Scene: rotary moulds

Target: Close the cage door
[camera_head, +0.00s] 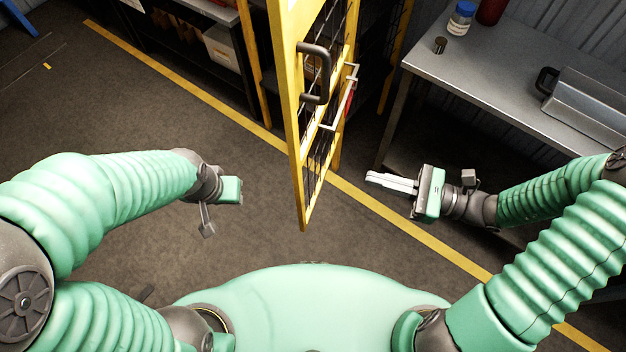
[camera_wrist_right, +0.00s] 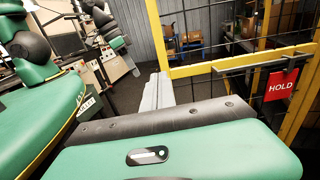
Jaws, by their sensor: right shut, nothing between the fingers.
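The yellow-framed cage door (camera_head: 291,95) with dark mesh stands open, edge toward me, in the middle of the head view. The right wrist view shows the door's yellow frame (camera_wrist_right: 215,67) and a red HOLD tag (camera_wrist_right: 282,84). My right gripper (camera_head: 368,180) is shut and empty, to the right of the door and apart from it, pointing left. My left gripper (camera_head: 241,190) is left of the door, its fingers not clearly visible.
A grey workbench (camera_head: 440,68) stands at the right with a blue-capped jar (camera_head: 461,18), a small dark cylinder (camera_head: 440,45) and a grey case (camera_head: 590,108). Shelving with boxes (camera_head: 222,47) is behind the door. The floor at left is clear, crossed by a yellow line (camera_head: 180,76).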

